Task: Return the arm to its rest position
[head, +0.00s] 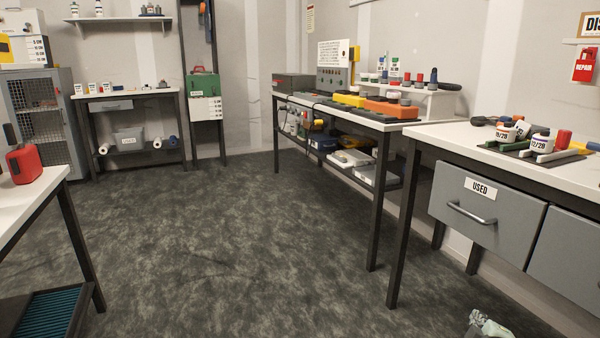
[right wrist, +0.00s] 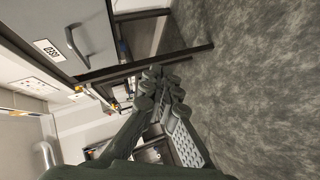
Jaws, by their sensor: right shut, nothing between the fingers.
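My right gripper (head: 487,324) shows at the bottom right edge of the head view, low over the floor in front of the bench with the drawers. It also shows in the right wrist view (right wrist: 160,85), with its fingers together and nothing between them. Most of my right arm is out of the head view. My left gripper is not in view.
The USED drawer (head: 487,215) is closed under the right bench top (head: 445,133), which holds jars and tools. A second bench (head: 340,112) stands behind it. A table (head: 30,195) with a red item (head: 25,163) is at the left. The dark floor (head: 220,240) between is clear.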

